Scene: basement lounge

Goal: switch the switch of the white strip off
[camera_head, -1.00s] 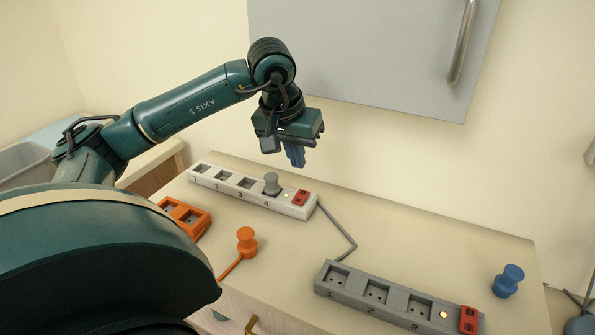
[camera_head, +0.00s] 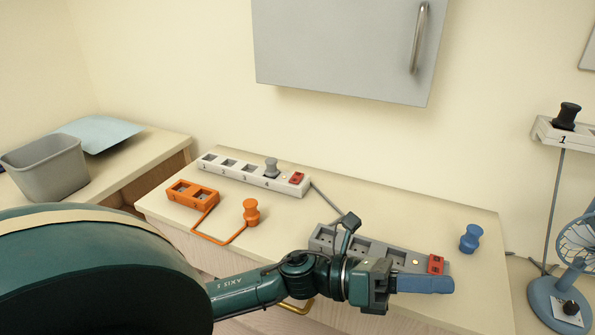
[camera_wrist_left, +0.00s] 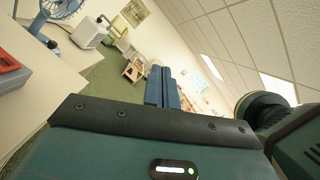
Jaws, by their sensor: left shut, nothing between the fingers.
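The white strip (camera_head: 228,165) lies at the back of the table, with a grey plug (camera_head: 271,168) in its socket 4. Its red switch (camera_head: 296,178) is at the right end; I cannot make out a glow from the lamp beside it. My left gripper (camera_head: 438,285) is shut and empty, at the front of the table by the right end of the grey strip (camera_head: 345,243), well away from the white strip. Its fingers cover part of that strip's front. In the left wrist view the two blue fingers (camera_wrist_left: 162,88) are together. My right gripper is not in view.
An orange socket block (camera_head: 190,194) and orange plug (camera_head: 250,212) lie left of centre. A blue plug (camera_head: 471,238) stands at the right. The grey strip's red switch (camera_head: 436,264) is near my gripper. A grey cabinet (camera_head: 345,50) hangs above; a blue fan (camera_head: 575,245) stands right.

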